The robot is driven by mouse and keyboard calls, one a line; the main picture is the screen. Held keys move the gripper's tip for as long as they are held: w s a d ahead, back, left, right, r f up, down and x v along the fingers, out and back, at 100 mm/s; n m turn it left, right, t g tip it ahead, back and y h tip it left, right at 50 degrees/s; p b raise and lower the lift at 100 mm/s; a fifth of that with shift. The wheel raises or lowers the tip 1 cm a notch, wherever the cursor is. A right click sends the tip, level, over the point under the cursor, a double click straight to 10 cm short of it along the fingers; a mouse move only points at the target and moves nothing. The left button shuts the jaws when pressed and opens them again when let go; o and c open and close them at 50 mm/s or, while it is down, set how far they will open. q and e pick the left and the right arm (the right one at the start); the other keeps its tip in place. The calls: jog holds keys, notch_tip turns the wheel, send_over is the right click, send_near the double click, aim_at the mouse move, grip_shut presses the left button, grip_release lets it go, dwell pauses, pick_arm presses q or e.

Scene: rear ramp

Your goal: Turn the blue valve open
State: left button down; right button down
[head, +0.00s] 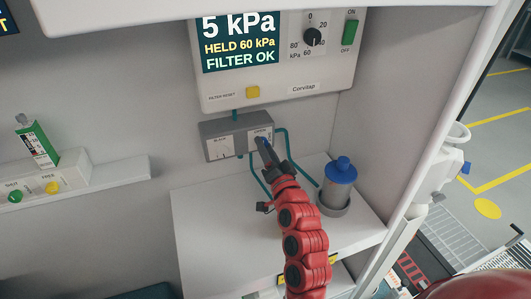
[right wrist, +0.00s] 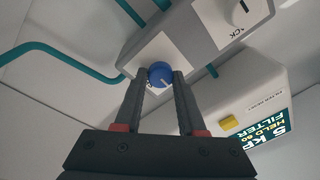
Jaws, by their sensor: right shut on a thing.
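The blue valve (right wrist: 160,74) is a small round knob with a pale pointer line, on a white label of a grey valve box (head: 207,130). My right gripper (head: 263,146) reaches up to the right half of that box. In the right wrist view my right gripper (right wrist: 161,78) has one finger on each side of the blue valve and is shut on it. In the head view the gripper mostly hides the valve. My left gripper is not in view.
The panel (head: 272,98) above has a screen (head: 240,40) reading 5 kPa, HELD 60 kPa, FILTER OK. It also carries a black dial (head: 313,37), green switch (head: 349,32) and yellow button (head: 253,92). A blue-capped canister (head: 340,185) stands close right of my arm, among teal tubes.

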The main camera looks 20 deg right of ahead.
jog(key=shift+f, duration=0.1)
dwell(0.4)
jog(key=c, duration=0.5)
grip_release()
jog(key=s+f+p, duration=0.2)
jog(key=s+p, duration=0.6)
jog(key=s, duration=0.9)
jog(key=shift+s+d, duration=0.15)
jog(key=shift+d, duration=0.05)
jog(key=shift+f, duration=0.1)
